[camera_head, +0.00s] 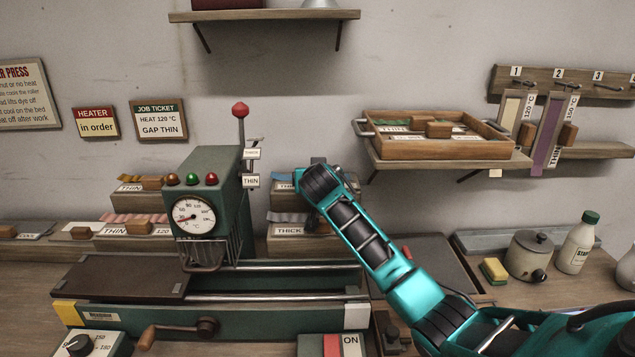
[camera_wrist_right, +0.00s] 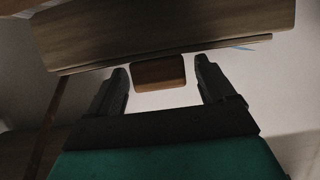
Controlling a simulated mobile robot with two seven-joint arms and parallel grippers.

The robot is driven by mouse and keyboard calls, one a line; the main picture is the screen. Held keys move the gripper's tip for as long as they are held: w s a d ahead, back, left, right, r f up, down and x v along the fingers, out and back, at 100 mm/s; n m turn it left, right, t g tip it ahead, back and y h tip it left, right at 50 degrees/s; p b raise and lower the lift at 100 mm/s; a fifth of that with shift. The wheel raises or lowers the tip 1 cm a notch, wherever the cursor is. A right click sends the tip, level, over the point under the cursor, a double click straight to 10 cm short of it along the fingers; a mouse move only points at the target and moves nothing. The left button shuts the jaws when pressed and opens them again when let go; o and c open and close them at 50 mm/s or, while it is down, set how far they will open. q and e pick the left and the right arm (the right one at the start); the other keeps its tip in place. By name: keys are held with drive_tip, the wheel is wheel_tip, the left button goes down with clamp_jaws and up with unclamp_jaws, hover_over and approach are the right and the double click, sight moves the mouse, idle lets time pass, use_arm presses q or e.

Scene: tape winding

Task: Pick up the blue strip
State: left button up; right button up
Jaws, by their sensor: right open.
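A grey-blue strip (camera_head: 288,217) lies on the lower wooden box marked THICK, right of the press, with a wooden block (camera_head: 317,224) beside it. My right arm partly covers this area. Another bluish strip (camera_head: 283,178) shows just above, left of my right wrist. My right gripper's fingers are mostly hidden behind the wrist in the head view. In the right wrist view my right gripper (camera_wrist_right: 160,67) is open, with a wooden block (camera_wrist_right: 158,74) between or just beyond its fingertips, apart from them. A small blue sliver (camera_wrist_right: 243,48) shows right of the fingers. My left gripper is not in view.
The green press (camera_head: 210,160) with its red-knobbed lever stands left of my arm. A wooden tray (camera_head: 450,148) sits on a wall shelf at right. A pot (camera_head: 529,257), bottle (camera_head: 579,245) and sponge (camera_head: 494,271) stand on the bench at right.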

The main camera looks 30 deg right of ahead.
drive_tip(key=shift+c, duration=0.4)
drive_tip(key=c, duration=1)
drive_tip(key=shift+r, duration=0.1)
